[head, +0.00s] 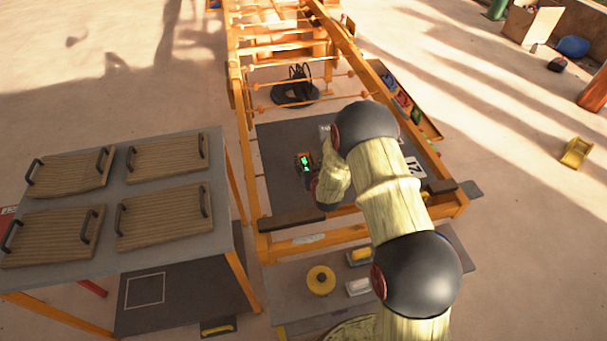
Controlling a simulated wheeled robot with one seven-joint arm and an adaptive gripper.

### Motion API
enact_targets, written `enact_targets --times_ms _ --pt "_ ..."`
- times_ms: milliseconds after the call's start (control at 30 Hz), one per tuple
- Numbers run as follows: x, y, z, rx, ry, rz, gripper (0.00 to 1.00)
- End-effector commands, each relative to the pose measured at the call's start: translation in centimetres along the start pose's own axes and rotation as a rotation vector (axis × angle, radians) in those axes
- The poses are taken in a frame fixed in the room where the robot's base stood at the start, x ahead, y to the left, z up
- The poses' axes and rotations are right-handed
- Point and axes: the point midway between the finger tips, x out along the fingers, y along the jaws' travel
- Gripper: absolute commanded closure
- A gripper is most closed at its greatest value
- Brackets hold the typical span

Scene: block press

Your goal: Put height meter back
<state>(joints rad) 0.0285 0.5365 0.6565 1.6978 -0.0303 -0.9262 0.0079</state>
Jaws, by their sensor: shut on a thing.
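The height meter (304,161) is a small dark device with orange parts and a lit green display, in the middle of the head view. My gripper (311,181) is at its lower right, largely hidden by my own arm, and is shut on it. The meter appears over the dark panel (278,142) inside the orange press frame (252,180). I cannot tell whether it touches the panel.
A grey table (112,196) with several handled wooden boards stands left. A lower grey shelf (290,285) in front holds a yellow round part (321,280) and small yellow and white pieces. A black coiled item (296,93) lies behind the panel. Orange rails border the press.

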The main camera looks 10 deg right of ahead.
Motion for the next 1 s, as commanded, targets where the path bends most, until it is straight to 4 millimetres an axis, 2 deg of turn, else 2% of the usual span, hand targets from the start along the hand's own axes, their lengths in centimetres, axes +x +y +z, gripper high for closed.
enact_targets --times_ms 267,500,867,900,1000 --pt "0.5 -1.2 1.2 -0.001 0.003 -0.001 0.97" --pt "1.7 -1.4 4.3 0.000 0.002 0.000 0.97" --pt "1.8 -1.4 4.5 0.000 0.004 0.000 0.97" --pt "1.8 -1.4 4.5 0.000 0.001 0.000 0.52" --pt "1.8 -1.4 4.5 0.000 0.001 0.000 0.47"
